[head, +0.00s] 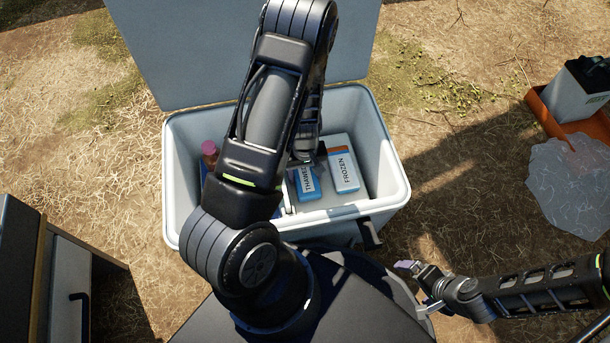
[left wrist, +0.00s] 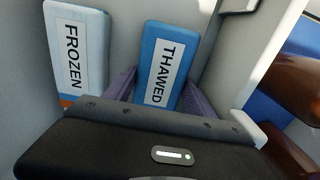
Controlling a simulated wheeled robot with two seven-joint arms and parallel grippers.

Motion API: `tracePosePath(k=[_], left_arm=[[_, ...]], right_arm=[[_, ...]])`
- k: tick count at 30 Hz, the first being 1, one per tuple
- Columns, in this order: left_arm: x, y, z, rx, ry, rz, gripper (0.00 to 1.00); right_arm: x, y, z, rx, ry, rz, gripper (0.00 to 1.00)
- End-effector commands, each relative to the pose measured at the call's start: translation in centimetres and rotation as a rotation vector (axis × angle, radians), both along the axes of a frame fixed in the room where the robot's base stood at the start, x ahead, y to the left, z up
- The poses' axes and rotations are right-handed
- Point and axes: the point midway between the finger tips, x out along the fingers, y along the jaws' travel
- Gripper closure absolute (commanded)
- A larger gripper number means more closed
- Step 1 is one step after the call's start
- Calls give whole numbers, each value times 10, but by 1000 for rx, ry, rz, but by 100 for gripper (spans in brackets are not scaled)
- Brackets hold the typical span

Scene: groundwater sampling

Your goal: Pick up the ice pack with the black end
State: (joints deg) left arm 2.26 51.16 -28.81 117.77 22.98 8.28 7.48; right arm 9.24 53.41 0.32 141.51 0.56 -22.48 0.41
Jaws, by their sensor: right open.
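The blue ice pack labelled THAWED (head: 307,184) lies in the open cooler, left of the other pack. Its far end is hidden under my left arm, so I cannot see a black end. My left gripper (head: 304,162) is down in the cooler over this pack. In the left wrist view its purple fingers (left wrist: 160,80) flank the THAWED pack (left wrist: 163,62), one at each side; whether they press on it is unclear. The ice pack labelled FROZEN (head: 343,171) has an orange end and lies apart to the right. My right gripper (head: 422,286) is open and empty outside the cooler.
The cooler's walls (head: 376,150) surround the packs, its lid (head: 240,50) raised behind. A reddish-capped bottle (head: 209,150) stands at the cooler's left. A cabinet (head: 60,285) stands lower left. An orange tray (head: 545,112) and a clear bag (head: 570,185) are at right on the grass.

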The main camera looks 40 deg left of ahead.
Motion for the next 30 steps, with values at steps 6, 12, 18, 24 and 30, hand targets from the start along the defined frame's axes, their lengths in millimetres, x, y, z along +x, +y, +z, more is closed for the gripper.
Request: tracePosePath(k=[6,12,18,24,30], left_arm=[[0,0,0,0,0,0,60],[0,0,0,0,0,0,76],[0,0,0,0,0,0,93],[0,0,0,0,0,0,93],[0,0,5,1,-1,0,93]], right_arm=[[0,0,0,0,0,0,0],[0,0,0,0,0,0,0],[0,0,0,0,0,0,0],[0,0,0,0,0,0,0],[0,0,3,0,1,0,0]])
